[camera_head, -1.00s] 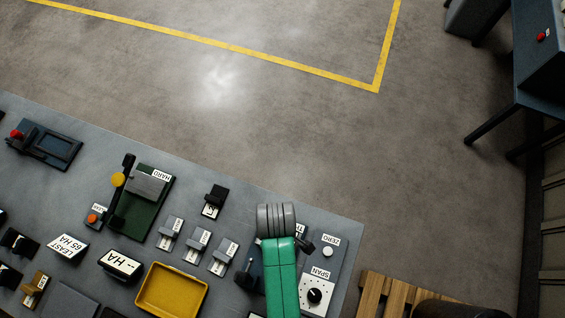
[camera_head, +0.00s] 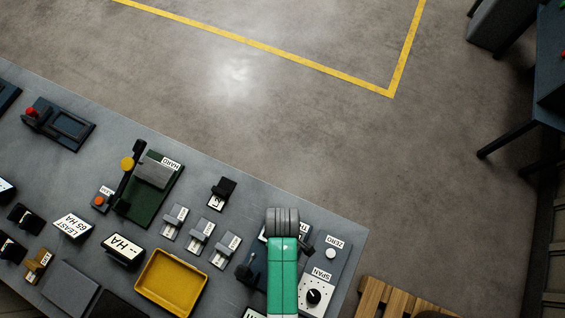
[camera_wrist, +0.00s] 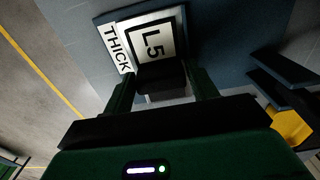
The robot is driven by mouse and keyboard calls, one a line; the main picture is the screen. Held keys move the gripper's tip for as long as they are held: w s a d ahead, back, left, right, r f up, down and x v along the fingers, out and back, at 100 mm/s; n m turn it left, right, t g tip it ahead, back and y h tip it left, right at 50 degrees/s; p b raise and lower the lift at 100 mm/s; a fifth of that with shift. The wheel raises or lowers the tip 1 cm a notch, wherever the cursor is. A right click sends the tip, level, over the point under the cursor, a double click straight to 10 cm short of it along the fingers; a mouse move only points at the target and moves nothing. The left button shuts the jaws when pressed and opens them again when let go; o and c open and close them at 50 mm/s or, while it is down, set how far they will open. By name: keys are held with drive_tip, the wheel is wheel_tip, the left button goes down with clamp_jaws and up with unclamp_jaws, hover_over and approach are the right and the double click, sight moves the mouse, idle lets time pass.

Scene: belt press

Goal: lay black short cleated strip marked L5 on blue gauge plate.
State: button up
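The black strip marked L5 (camera_wrist: 160,76) shows in the wrist view, with its white label facing the camera and its black cleat between my fingers. My gripper (camera_wrist: 162,82) appears shut on that cleat. The strip is over the blue gauge plate (camera_wrist: 232,40), beside the plate's white THICK label; I cannot tell whether its underside touches the plate. In the head view my green arm hides the strip and my fingertips, and only part of the blue gauge (camera_head: 255,262) shows beside it.
A ZERO/SPAN panel (camera_head: 322,270) stands right of the gauge. A yellow tray (camera_head: 171,284), several small grey labelled blocks (camera_head: 200,238) and a green HARD tester (camera_head: 150,190) stand left. Another small black labelled piece (camera_head: 222,193) lies behind. A wooden pallet (camera_head: 385,298) is beyond the bench's right edge.

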drive_tip(key=shift+o, duration=1.1)
drive_tip(key=shift+r, duration=0.1)
wheel_tip(320, 180, up, 12)
drive_tip(key=p, duration=0.1)
drive_tip(key=shift+r, duration=0.1)
drive_tip(key=w+r+m+t, duration=0.2)
drive_tip(key=w+r+t, duration=0.3)
drive_tip(key=r, duration=0.5)
drive_tip(key=w+r+m+t, duration=0.2)
drive_tip(key=w+r+t, duration=0.1)
drive_tip(key=w+r, duration=0.6)
drive_tip(key=w+r+m+t, duration=0.2)
drive_tip(key=w+r+t, duration=0.25)
drive_tip(key=r, duration=0.65)
wheel_tip(320, 180, up, 18)
drive_tip(key=r+m+t, duration=0.1)
drive_tip(key=m+t, duration=0.2)
drive_tip(key=t, duration=0.3)
drive_tip(key=s+r+m+t, duration=0.2)
drive_tip(key=s+r+t, duration=0.1)
drive_tip(key=r, duration=0.5)
drive_tip(key=s+r+m+t, duration=0.1)
drive_tip(key=s+r+t, duration=0.2)
drive_tip(key=s+r, duration=0.3)
wheel_tip(320, 180, up, 2)
drive_tip(key=shift+r+m, duration=0.1)
drive_tip(key=shift+m, duration=0.3)
